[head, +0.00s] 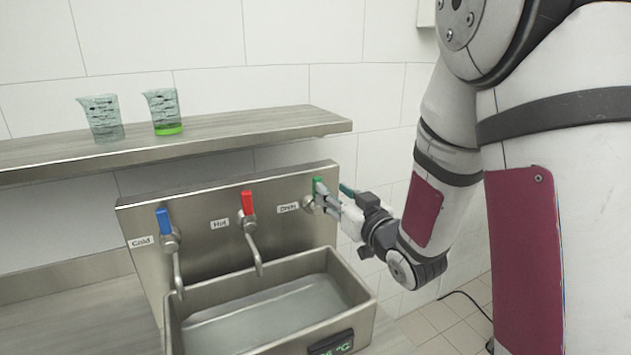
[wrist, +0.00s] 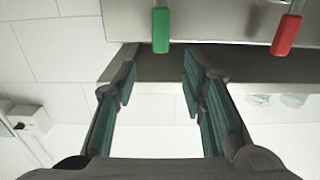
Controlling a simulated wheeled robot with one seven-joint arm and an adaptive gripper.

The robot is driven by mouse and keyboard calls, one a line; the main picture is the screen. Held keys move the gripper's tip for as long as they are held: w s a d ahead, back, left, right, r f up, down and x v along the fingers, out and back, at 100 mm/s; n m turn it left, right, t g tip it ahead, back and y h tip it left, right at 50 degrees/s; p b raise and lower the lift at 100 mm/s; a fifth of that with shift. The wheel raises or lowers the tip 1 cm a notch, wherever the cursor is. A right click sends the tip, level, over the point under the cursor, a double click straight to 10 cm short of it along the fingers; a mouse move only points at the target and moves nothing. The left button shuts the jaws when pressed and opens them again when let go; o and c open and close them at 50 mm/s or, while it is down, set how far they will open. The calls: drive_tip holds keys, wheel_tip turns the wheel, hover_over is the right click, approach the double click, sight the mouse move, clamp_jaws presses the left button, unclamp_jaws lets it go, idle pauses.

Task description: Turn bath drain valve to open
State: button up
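The green drain valve handle (head: 317,186) is on the right of the metal back panel, beside the "Drain" label (head: 288,207). In the wrist view the green handle (wrist: 161,30) lies just beyond the fingertips, roughly in line with the gap between them. My gripper (head: 331,195) is at the right end of the panel, close to the handle. In the wrist view my gripper (wrist: 158,75) is open, with nothing between its teal finger pads. The bath (head: 270,300) below is a metal basin with a greyish bottom surface; its drain is not visible.
The red hot handle (head: 248,202) and blue cold handle (head: 163,220) sit to the left, with spouts over the bath. A metal shelf (head: 250,125) above holds a clear beaker (head: 102,118) and one with green liquid (head: 164,112). A temperature display (head: 331,343) is on the bath front.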

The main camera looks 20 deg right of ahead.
sight(319, 179)
drive_tip(key=w, duration=0.3)
drive_tip(key=w+a, duration=0.1)
drive_tip(key=w, duration=0.4)
drive_tip(key=shift+w+a+r+p, duration=0.1)
drive_tip(key=shift+w+a+p, duration=0.2)
drive_tip(key=shift+a, duration=0.1)
clamp_jaws()
